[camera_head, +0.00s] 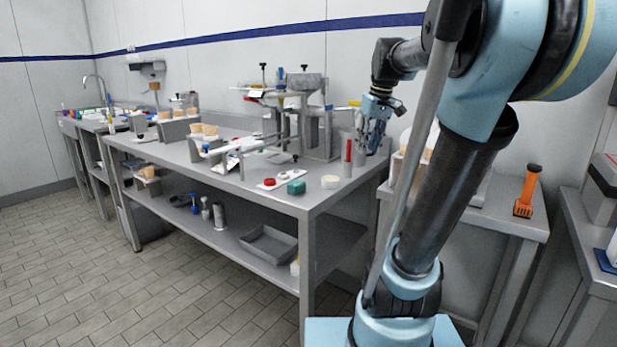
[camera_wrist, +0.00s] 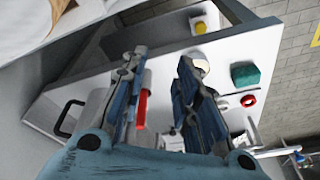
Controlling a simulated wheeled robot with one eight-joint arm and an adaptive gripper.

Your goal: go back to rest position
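My gripper (camera_head: 371,140) hangs above the right end of the long grey workbench (camera_head: 340,182), fingers pointing down. In the wrist view its two blue-grey fingers (camera_wrist: 158,65) stand apart, with bare bench surface visible between them. It is open and holds nothing. My blue and black arm fills the right of the head view and hides part of the room behind it. A red upright object (camera_head: 348,151) stands on the bench just left of the gripper in the head view.
A green block (camera_head: 296,187), a red ring (camera_head: 269,182) and a pale yellow round piece (camera_head: 330,182) lie near the bench's front corner. Metal fixtures (camera_head: 309,110) stand behind. An orange tool (camera_head: 527,192) stands on the right table. The tiled floor (camera_head: 180,285) at left is clear.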

